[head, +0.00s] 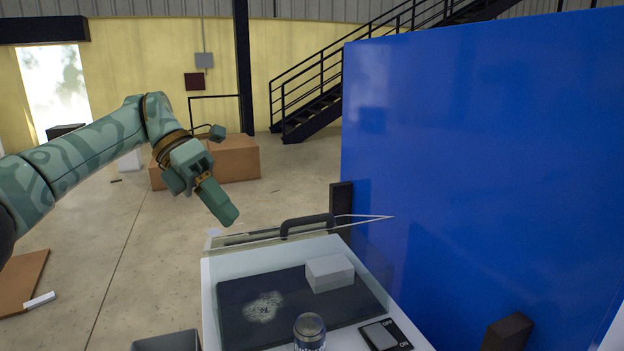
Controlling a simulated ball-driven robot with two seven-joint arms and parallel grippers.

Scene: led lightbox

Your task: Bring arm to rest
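My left arm comes in from the left, green with a swirl pattern. Its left gripper (217,203) hangs in the air, pointing down and right, behind and left of the lightbox (212,275). No object shows in it, and I cannot tell whether its fingers are apart. My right gripper is out of view. The white lightbox has a clear lid with a black handle (307,223) at its far edge.
A large blue panel (480,150) stands close on the right. Cardboard boxes (235,158) sit on the floor behind my gripper. A grey bin (166,341) shows at the bottom edge, left of the lightbox. Open concrete floor (130,240) lies to the left.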

